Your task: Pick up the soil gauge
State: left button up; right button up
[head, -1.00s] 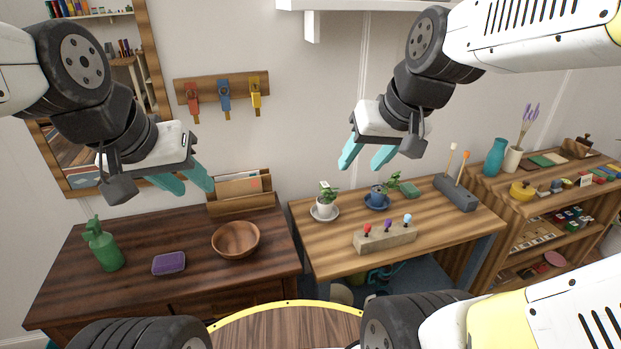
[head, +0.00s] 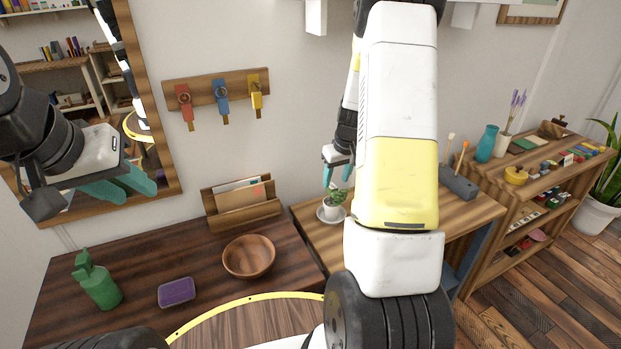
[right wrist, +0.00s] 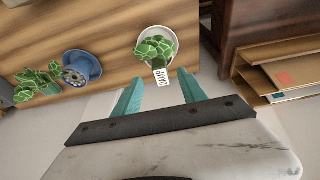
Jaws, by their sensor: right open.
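The soil gauge (right wrist: 160,77), a small white tag reading "DAMP", stands at the edge of a green plant in a white pot (right wrist: 170,36). The pot (head: 331,208) is on a white saucer on the lighter desk in the head view, where I cannot make out the tag. My right gripper (head: 337,168) is open and empty above this pot. In the right wrist view the tag lies between and just beyond its teal fingertips (right wrist: 157,85). My left gripper (head: 136,190) is open and empty at the left, in front of the mirror.
A wooden letter rack (head: 243,208) is on the dark desk, with a wooden bowl (head: 249,257). My right arm hides much of the lighter desk.

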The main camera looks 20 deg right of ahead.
aim_at(333, 187)
jog(key=x, duration=0.6)
jog(key=shift+w+f, duration=0.2)
jog(key=shift+w, duration=0.05)
grip_shut()
